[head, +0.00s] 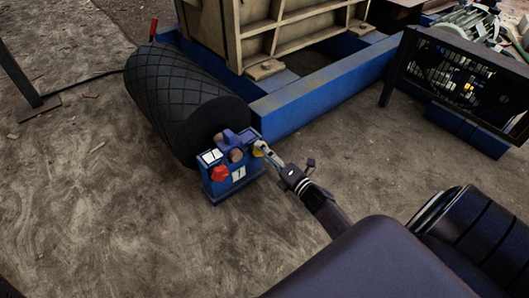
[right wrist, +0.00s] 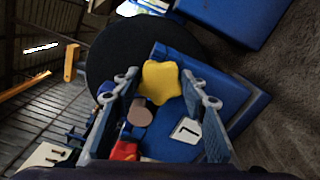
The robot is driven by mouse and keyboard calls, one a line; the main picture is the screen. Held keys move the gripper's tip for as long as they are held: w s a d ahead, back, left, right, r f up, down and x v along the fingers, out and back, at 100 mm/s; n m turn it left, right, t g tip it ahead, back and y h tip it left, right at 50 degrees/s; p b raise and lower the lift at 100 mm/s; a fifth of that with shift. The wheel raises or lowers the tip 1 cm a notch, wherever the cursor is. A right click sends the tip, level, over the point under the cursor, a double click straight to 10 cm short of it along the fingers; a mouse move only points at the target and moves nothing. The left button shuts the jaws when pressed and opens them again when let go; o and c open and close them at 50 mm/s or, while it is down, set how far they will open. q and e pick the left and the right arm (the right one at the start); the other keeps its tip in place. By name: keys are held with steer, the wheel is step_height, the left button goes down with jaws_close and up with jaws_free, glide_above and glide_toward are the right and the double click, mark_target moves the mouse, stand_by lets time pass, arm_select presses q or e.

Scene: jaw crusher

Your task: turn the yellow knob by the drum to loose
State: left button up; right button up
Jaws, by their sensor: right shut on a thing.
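The yellow knob (head: 258,148) sits on the blue bearing block (head: 220,188) at the near end of the black drum (head: 185,90). My right gripper (head: 265,151) reaches it from the right and is shut on it. In the right wrist view the yellow star-shaped knob (right wrist: 161,80) lies between the two fingers (right wrist: 163,88). Its far lobes are clear to see. A red knob (head: 219,173) is on the same block, to the left and nearer; it shows partly in the wrist view (right wrist: 125,150). My left gripper is in neither view.
White plates (head: 238,173) are fixed to the block. A blue frame beam (head: 320,90) runs behind my right gripper, under a tan hopper body (head: 280,30). A black mesh guard (head: 460,75) stands at the upper right. The dirt ground at the left is open.

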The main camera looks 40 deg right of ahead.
stand_by(0.4)
steer(key=o, duration=1.2)
steer(key=shift+c, duration=0.2)
steer(key=s, duration=1.2)
steer(key=shift+d, duration=0.45)
